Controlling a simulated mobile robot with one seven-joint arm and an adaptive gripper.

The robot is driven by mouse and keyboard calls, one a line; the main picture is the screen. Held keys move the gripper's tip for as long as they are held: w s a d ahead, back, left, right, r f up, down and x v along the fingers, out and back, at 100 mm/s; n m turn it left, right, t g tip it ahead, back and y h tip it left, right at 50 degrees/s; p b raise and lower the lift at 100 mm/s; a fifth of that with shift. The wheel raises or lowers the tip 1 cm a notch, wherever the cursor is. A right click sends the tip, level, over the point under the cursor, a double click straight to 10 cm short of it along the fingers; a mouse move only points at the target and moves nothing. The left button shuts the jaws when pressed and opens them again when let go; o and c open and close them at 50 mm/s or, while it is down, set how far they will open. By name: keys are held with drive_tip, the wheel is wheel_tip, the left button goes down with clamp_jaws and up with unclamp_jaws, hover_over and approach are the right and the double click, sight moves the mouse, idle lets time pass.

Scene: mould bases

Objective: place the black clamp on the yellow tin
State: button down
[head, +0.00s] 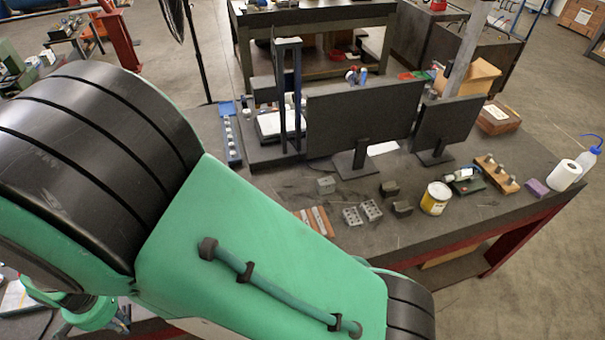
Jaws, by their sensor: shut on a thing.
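The yellow tin (436,198) stands upright on the dark workbench, right of centre, with a pale top and a white patch on its side. I cannot make out the black clamp for certain. Two small dark blocks (389,188) lie on the bench left of the tin, and I cannot tell whether either is the clamp. My green and black arm fills the left and lower part of the head view. My gripper's fingers do not show, so what they hold is hidden.
Two dark monitors (362,113) stand behind the tin. Metal blocks (361,212) lie to its left. Bare bench lies in front of the tin.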

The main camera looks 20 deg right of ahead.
drive_tip(key=shift+w, duration=0.1)
drive_tip(key=w+d+r+m+p, duration=0.1)
drive_tip(key=w+d+m, duration=0.1)
drive_tip(key=w+d, duration=0.7)
drive_tip(key=w+d+r+m, duration=0.2)
drive_tip(key=w+d, duration=0.4)
drive_tip(key=d, duration=0.6)
drive_tip(key=w+d+r+m+p, duration=0.1)
drive_tip(key=w+d+m, duration=0.1)
drive_tip(key=w+d, duration=0.7)
drive_tip(key=d+r+m, duration=0.2)
drive_tip(key=d+m, duration=0.1)
drive_tip(key=d, duration=1.3)
drive_tip(key=s+d+r+m+p, duration=0.1)
drive_tip(key=s+d+m, duration=0.1)
drive_tip(key=d, duration=1.1)
drive_tip(key=s+d+r+m+p, duration=0.1)
drive_tip(key=s+d+m, duration=0.15)
drive_tip(key=d, duration=1.15)
drive_tip(key=s+d+r+m+p, duration=0.1)
drive_tip(key=s+d+m, duration=0.4)
drive_tip(key=s+d, duration=1.1)
drive_tip(key=d+r, duration=0.1)
drive_tip(key=d, duration=0.2)
drive_tip(key=shift+s+d, duration=0.25)
drive_tip(key=shift+d, duration=0.15)
drive_tip(key=shift+w+r, duration=0.1)
